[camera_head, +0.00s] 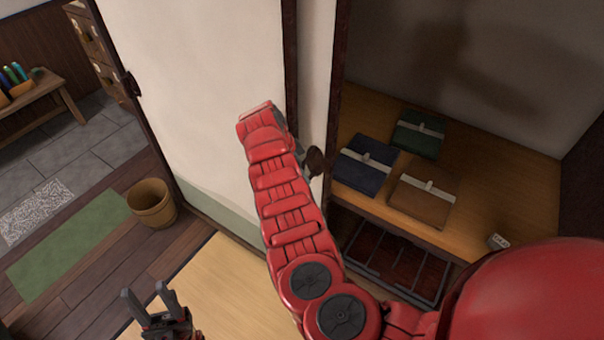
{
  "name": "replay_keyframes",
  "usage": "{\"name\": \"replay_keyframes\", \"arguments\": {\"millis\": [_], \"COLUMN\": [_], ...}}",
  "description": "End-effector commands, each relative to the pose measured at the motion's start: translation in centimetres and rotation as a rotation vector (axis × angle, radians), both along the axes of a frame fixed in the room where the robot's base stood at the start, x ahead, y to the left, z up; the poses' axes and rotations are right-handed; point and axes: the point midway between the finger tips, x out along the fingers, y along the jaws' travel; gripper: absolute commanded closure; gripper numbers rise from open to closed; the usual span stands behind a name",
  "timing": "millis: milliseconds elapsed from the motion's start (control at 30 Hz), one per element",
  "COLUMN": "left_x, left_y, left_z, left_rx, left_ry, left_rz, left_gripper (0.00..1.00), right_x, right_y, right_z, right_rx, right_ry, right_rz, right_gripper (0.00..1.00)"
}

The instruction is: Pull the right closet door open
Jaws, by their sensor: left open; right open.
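The closet has pale sliding doors with dark frames. The right closet door (318,60) shows as a narrow pale strip beside the wide left door (200,70), which overlaps it. A dark round pull (315,160) sits low on this strip. The closet stands open to the right of it. My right arm reaches up from the lower right, and my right gripper (304,168) is close beside the pull, mostly hidden behind my wrist. I cannot tell whether it touches the pull. My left gripper (146,292) is open and empty at the lower left, above the floor.
On the closet shelf (490,160) lie green (418,135), blue (364,168) and brown (424,196) folded bundles. A dark slatted rack (390,262) is below. A wooden bucket (152,204) stands by the left door's edge. Tatami (225,285) lies in front.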

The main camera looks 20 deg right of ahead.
Motion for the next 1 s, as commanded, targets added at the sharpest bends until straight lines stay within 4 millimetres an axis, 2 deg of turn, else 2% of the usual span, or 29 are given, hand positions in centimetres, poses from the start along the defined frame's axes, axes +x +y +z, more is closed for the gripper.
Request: {"name": "replay_keyframes", "arguments": {"millis": [167,333,500,800,1000], "left_x": [0.0,0.0,0.0,0.0,0.0], "left_y": [0.0,0.0,0.0,0.0,0.0], "left_z": [-1.6,-3.2,-3.9,-4.6,-4.7], "left_rx": [0.000,0.000,0.000,0.000,0.000], "left_ry": [0.000,0.000,0.000,0.000,0.000], "left_rz": [0.000,0.000,0.000,0.000,0.000], "left_gripper": [0.50,0.50,0.50,0.50,0.50], "right_x": [0.2,0.0,-0.1,-0.2,-0.3], "right_y": [1.3,3.1,4.7,6.2,6.4], "right_z": [2.6,6.9,10.9,14.5,15.3], "right_rx": [0.001,0.003,0.006,0.003,-0.001], "right_ry": [-0.011,-0.010,-0.008,-0.003,-0.003], "right_rz": [0.001,0.001,0.001,0.002,0.001], "right_gripper": [0.53,0.53,0.53,0.53,0.53]}}
